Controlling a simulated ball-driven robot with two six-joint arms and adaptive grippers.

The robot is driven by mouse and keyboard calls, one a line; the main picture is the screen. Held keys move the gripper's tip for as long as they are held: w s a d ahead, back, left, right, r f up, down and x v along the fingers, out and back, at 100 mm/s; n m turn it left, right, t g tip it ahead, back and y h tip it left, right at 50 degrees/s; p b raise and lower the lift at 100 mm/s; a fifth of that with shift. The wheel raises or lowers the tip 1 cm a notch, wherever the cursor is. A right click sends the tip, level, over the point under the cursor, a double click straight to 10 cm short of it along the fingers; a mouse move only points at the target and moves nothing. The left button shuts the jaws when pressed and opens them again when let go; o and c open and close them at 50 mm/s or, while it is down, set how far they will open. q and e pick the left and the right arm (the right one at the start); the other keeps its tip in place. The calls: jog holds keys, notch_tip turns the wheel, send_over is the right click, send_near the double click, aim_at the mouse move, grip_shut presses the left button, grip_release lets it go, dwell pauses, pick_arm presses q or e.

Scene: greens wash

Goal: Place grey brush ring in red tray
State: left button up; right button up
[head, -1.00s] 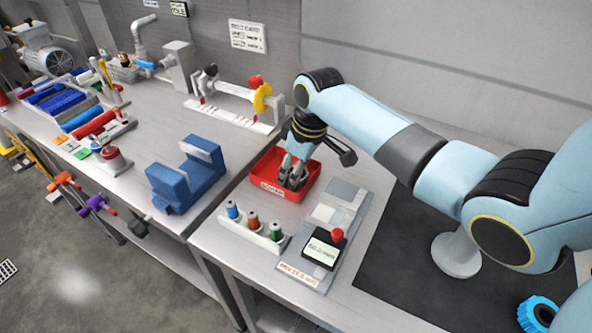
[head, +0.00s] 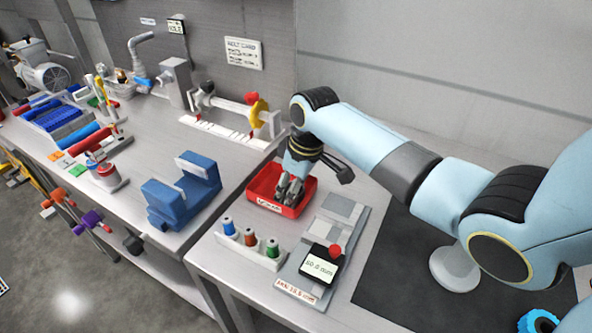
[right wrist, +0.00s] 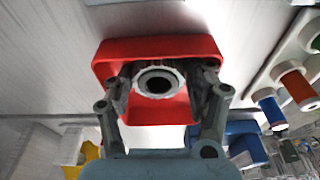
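The red tray (head: 263,191) stands on the steel bench beside the blue block, with a white label on its front. My right gripper (head: 289,191) reaches down into it from above. In the right wrist view the grey brush ring (right wrist: 158,82) lies between the two fingertips of my right gripper (right wrist: 160,90), over the tray (right wrist: 158,46). The fingers appear closed on its sides. Whether the ring touches the tray floor cannot be told. In the head view the fingers hide the ring. My left gripper is not in view.
A dark mat (head: 400,285) lies at right.

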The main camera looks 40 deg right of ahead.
aim_at(302, 192)
notch_tip(302, 192, up, 12)
jog(key=s+d, duration=0.1)
jog(key=s, duration=0.1)
jog(key=shift+r, duration=0.15)
jog(key=shift+w, duration=0.1)
dwell(0.4)
